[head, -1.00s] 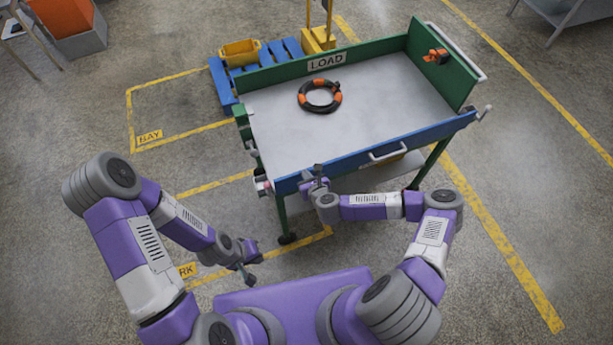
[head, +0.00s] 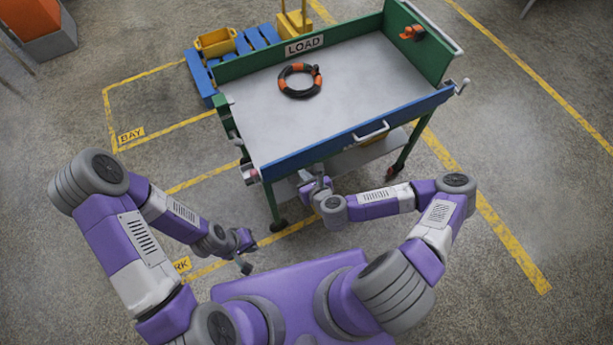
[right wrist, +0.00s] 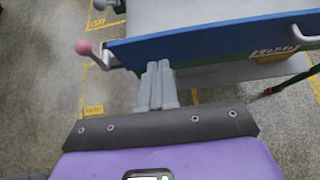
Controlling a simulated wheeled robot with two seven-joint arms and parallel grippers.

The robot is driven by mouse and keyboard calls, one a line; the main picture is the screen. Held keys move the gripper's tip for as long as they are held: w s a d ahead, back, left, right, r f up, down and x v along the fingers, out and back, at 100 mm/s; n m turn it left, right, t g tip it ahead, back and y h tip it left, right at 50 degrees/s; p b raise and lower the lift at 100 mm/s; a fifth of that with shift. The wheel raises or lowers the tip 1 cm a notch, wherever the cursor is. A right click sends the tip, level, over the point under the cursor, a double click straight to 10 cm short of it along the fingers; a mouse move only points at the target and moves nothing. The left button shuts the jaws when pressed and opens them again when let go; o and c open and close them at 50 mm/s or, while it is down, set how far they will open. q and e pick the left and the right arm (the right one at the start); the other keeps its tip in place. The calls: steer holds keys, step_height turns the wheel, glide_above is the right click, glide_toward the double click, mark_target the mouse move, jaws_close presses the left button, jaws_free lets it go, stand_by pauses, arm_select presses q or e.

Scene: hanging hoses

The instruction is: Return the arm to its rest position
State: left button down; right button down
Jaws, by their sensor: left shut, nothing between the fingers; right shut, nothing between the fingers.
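My right gripper (head: 306,177) is shut and empty, just in front of the cart's blue front wall and apart from the hose. Its closed fingers (right wrist: 157,85) show in the right wrist view, below the blue wall in the picture. My left gripper (head: 246,254) is shut and empty, low on the left over the floor. A coiled black and orange hose (head: 299,92) lies on the grey bed of the cart (head: 360,80), near the LOAD sign.
The cart's blue front wall (head: 352,140) carries a white handle. A pink knob (right wrist: 83,47) sticks out at its left corner. An orange item (head: 411,33) sits on the green right wall. A blue pallet with a yellow bin (head: 215,42) stands behind. Floor to the left is open.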

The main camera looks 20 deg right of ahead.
steer(key=s+a+f+n+g+y+b, duration=0.4)
steer(key=s+a+f+n+b, duration=0.35)
steer(key=n, duration=0.55)
steer(key=s+d+f+n+g+h+b, duration=0.1)
steer(key=s+d+f+n+g+b, duration=0.2)
steer(key=f+n, duration=0.3)
steer(key=s+d+f+n+g+h+b, duration=0.1)
steer(key=s+d+f+n+g+b, duration=0.2)
steer(key=n, duration=0.8)
steer(key=shift+s+f+n+g+b, duration=0.4)
steer(key=shift+s+f, duration=0.8)
steer(key=shift+f, duration=0.65)
